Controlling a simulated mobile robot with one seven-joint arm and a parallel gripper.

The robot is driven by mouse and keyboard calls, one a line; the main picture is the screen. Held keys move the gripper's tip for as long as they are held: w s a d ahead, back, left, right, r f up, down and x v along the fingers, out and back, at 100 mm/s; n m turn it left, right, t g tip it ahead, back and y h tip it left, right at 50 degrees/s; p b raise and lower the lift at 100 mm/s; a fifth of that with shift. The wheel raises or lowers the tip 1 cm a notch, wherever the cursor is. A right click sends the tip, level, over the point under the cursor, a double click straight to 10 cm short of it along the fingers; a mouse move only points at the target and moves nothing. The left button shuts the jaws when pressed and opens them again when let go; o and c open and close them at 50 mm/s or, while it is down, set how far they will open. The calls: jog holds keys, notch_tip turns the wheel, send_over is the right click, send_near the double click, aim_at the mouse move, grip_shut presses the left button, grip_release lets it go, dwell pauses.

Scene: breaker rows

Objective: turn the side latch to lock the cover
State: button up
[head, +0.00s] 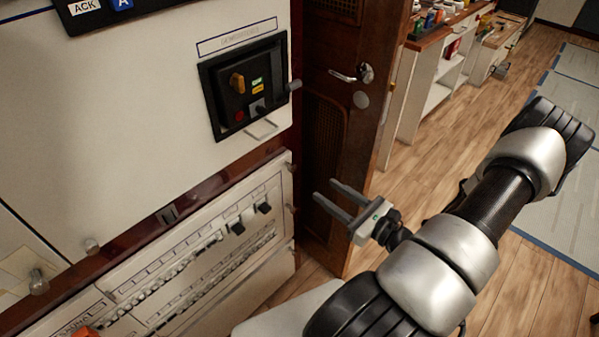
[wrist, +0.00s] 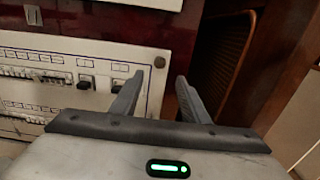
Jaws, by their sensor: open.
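A black-framed control box (head: 246,84) is set in the white upper wall panel in the head view. A small grey knob (head: 295,85) sticks out at its right side; it looks like the side latch, but its turn is hard to read. A pale tab (head: 262,129) juts out below the box's lower edge; whether a clear cover lies over the front, I cannot tell. My gripper (head: 324,190) is open and empty, below and right of the box, apart from it. In the wrist view my gripper (wrist: 160,78) points at the lower panel's right end; the box is out of sight.
The breaker panel (head: 150,262) fills the lower wall, with a round knob (wrist: 160,62) at its upper right corner. A dark wooden door (head: 340,110) with a metal handle (head: 352,76) stands right of the wall. Wooden floor and shelves lie farther right.

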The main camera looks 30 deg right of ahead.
aim_at(294, 168)
jog(key=x, duration=1.1)
jog(key=shift+w+a+b, duration=0.15)
jog(key=shift+w+b, duration=0.25)
jog(key=shift+c, duration=0.5)
grip_shut()
